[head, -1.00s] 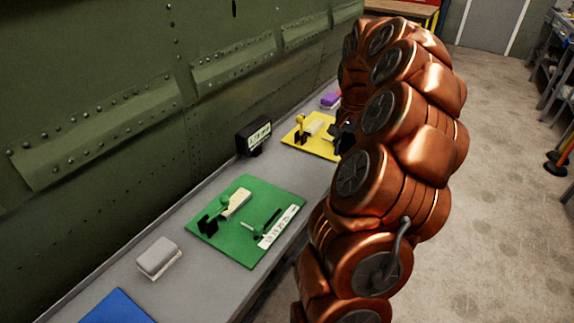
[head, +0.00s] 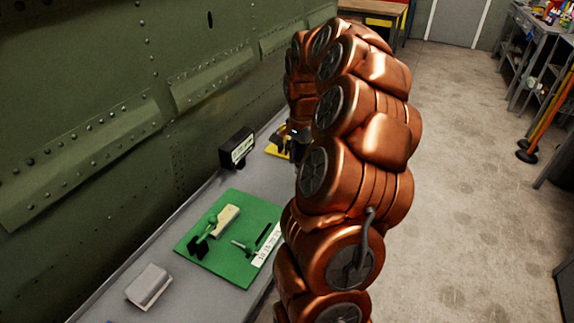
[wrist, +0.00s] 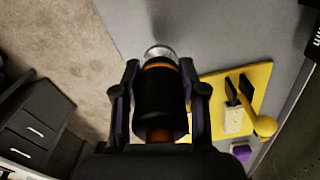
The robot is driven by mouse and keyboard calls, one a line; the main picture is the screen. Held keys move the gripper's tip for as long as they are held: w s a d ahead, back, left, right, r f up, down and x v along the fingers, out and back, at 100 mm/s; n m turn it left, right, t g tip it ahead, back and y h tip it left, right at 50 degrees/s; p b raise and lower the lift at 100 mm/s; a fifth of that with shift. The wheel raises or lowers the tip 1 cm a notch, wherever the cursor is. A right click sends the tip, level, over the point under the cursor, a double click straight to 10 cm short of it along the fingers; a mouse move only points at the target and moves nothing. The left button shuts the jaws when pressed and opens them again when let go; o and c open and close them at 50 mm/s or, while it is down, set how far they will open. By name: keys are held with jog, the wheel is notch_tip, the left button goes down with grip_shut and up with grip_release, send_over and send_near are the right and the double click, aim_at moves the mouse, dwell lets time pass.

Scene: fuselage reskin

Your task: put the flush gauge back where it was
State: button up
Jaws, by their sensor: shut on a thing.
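My gripper (wrist: 164,88) is shut on a dark cylinder with orange bands and a silvery round tip, which I take to be the flush gauge (wrist: 160,104). In the wrist view it sits between the two fingers, above the grey bench top. A yellow mat (wrist: 262,76) lies to its right. In the head view my gripper (head: 299,143) is a small dark shape beside the yellow mat (head: 272,150), mostly hidden by my arm; the gauge cannot be made out there. An empty place for the gauge cannot be made out.
The green mat (head: 213,267) holds a cream block, small tools and a white label strip. A black display (head: 236,148) stands behind it, and a pale block (head: 148,286) lies nearer. The riveted green wall (head: 90,120) borders the bench.

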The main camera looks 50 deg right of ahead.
jog(key=w+a, duration=0.2)
jog(key=shift+w+a+f+p, duration=0.15)
jog(key=shift+w+a+p, duration=0.15)
jog(key=shift+w, duration=0.1)
jog(key=shift+f+p, duration=0.7)
jog(key=shift+f, duration=0.85)
jog(key=shift+d+f, duration=0.1)
jog(key=shift+f, duration=0.1)
jog(key=shift+f+b, duration=0.2)
jog(key=shift+b, duration=0.1)
jog(key=o, duration=1.1)
jog(key=shift+o, duration=0.2)
jog(key=shift+r, duration=0.15)
notch_tip(320, 180, up, 12)
jog(key=b, duration=0.2)
